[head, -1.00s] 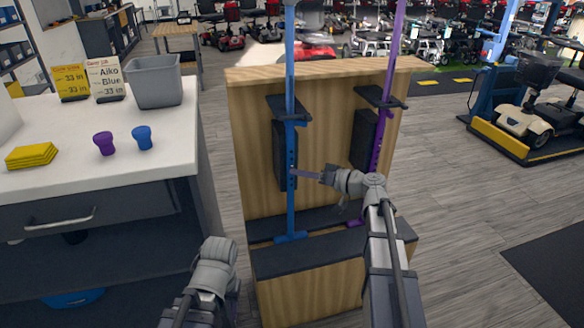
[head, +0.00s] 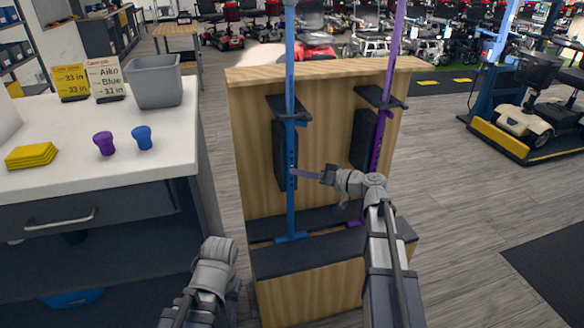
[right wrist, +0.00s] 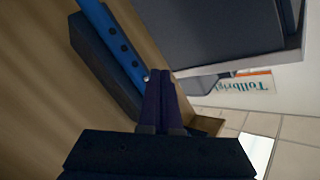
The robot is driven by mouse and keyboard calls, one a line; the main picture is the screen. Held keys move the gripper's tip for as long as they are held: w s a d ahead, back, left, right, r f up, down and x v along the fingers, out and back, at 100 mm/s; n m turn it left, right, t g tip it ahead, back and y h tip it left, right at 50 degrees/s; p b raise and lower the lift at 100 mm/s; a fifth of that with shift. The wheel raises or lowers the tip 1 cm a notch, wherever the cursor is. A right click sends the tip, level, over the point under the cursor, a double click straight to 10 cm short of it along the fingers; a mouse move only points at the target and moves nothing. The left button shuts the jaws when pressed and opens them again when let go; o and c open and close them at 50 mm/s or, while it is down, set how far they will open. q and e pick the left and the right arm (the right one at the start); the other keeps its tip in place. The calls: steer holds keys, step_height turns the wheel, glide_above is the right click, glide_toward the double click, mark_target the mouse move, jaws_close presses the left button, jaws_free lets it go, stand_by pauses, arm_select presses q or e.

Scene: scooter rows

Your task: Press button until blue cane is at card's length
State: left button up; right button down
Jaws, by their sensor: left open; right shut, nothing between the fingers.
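The blue cane (head: 290,205) stands upright in the left bay of a wooden stand, with a row of dark holes along its lower tube. The white card (head: 107,79) on the counter reads "Aiko", "Blue" and what looks like "33 in". My right gripper (head: 296,172) is shut and empty, its fingertips at the cane's lower tube. In the right wrist view the shut fingers (right wrist: 159,75) reach a small silvery button (right wrist: 146,77) on the cane (right wrist: 108,35); I cannot tell whether it is pressed. My left gripper (head: 234,291) is low at the counter's right, mostly hidden.
A purple cane (head: 378,150) stands in the right bay of the wooden stand (head: 325,85). The counter (head: 75,175) holds a yellow card (head: 71,82), a grey bin (head: 157,85), purple and blue cane tips and yellow cloths. Floor right of the stand is open.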

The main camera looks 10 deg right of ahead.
steer(key=shift+w, duration=0.15)
stand_by(0.7)
steer(key=shift+w, duration=0.3)
steer(key=shift+w+r, duration=0.1)
steer(key=shift+w, duration=0.7)
stand_by(1.1)
steer(key=shift+s, duration=0.15)
steer(key=shift+s, duration=0.9)
steer(key=shift+s, duration=0.15)
steer(key=s, duration=0.4)
steer(key=shift+s+d, duration=0.15)
steer(key=shift+s, duration=0.25)
stand_by(0.9)
